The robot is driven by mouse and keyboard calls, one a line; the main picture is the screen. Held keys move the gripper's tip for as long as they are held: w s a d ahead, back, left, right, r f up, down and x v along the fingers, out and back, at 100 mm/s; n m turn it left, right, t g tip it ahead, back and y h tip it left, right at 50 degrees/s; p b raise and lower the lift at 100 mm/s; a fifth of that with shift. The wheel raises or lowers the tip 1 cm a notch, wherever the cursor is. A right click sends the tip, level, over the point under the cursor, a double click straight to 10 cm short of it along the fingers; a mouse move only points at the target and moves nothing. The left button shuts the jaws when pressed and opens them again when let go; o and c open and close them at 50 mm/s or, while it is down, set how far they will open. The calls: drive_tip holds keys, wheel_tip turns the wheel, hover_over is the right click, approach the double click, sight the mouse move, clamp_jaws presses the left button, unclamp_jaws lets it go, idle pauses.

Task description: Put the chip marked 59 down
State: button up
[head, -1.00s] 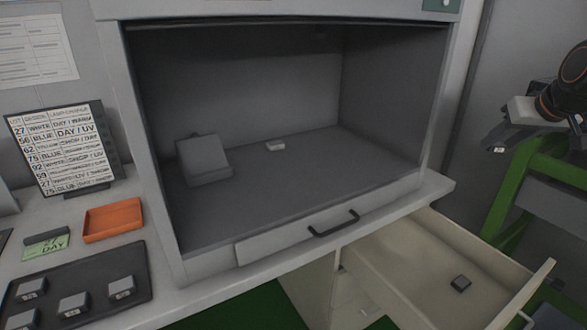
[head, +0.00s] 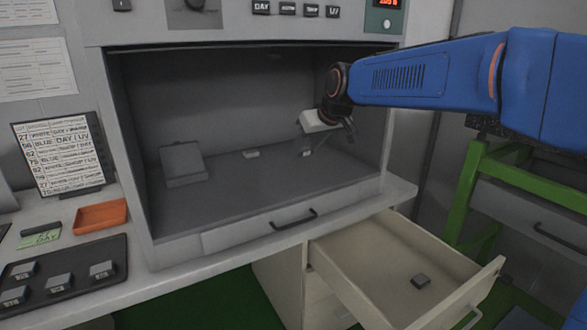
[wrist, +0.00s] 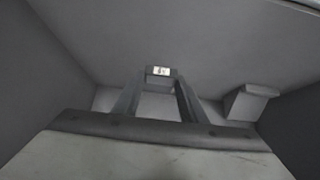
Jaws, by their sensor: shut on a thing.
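My gripper (head: 307,151) is inside the grey viewing booth (head: 275,205), at its right side above the floor. In the wrist view its two fingers (wrist: 159,78) are shut on a small dark chip (wrist: 158,84) with a white label. The label's marking is small and looks upside down; I cannot read it surely. In the head view the held chip is too small to tell from the fingertips. Another small pale piece (head: 251,154) lies on the booth floor, left of my gripper and apart from it.
A grey angled block (head: 183,163) stands at the booth's left. The front floor is clear. Outside are an orange tray (head: 101,206), a dark tray (head: 62,305) with several chips, a lot chart (head: 62,155) and an open drawer (head: 375,275) holding one chip (head: 420,281).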

sight(305, 155)
drive_tip(key=f, duration=0.3)
drive_tip(key=shift+s+a, duration=0.1)
drive_tip(key=shift+a, duration=0.15)
drive_tip(key=shift+d+f, duration=0.1)
drive_tip(key=shift+f, duration=1.75)
drive_tip(key=shift+f, duration=0.15)
drive_tip(key=o, duration=1.1)
drive_tip(key=shift+r, duration=0.2)
drive_tip(key=v, duration=1.2)
